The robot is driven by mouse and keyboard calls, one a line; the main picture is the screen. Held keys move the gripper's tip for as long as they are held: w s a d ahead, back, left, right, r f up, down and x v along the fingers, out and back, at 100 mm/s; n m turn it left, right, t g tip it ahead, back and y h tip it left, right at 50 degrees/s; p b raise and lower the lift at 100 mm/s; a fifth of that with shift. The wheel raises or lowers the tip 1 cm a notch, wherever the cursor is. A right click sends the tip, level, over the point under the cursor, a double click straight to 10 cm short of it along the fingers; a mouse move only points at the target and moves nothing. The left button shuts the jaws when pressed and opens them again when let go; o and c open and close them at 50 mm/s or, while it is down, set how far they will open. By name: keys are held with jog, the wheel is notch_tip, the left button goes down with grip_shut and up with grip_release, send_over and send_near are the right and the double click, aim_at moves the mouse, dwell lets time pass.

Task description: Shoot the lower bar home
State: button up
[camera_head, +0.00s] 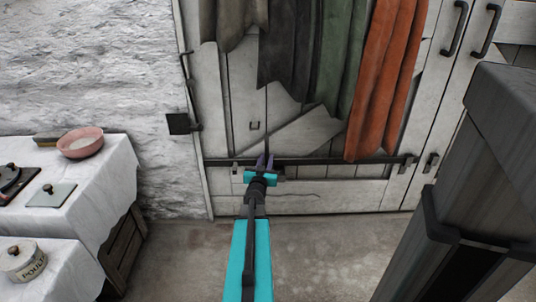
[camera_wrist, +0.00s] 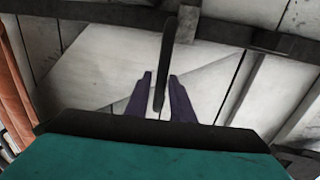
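The lower bar (camera_head: 325,161) is a long dark bolt lying level across the lower part of the whitewashed plank door. Its right end is at a dark bracket (camera_head: 409,161). Another dark bracket (camera_head: 432,162) stands apart, just to the right. In the wrist view the bar (camera_wrist: 95,11) crosses the top, and a thin dark handle (camera_wrist: 170,58) sticks out from it. My gripper (camera_head: 265,161) is at the bar's left part. In the wrist view its purple fingers (camera_wrist: 161,80) stand apart on either side of the handle, with narrow gaps showing. The gripper's body hides part of the handle area.
Grey, green and orange cloths (camera_head: 385,75) hang over the door above the bar, the orange one reaching down to it. A cloth-covered table (camera_head: 105,165) with a pink bowl (camera_head: 80,142) stands left. The floor (camera_head: 325,250) before the door is clear.

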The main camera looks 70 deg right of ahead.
jog(key=w+d+b, duration=0.1)
jog(key=d, duration=0.5)
jog(key=shift+d, duration=0.2)
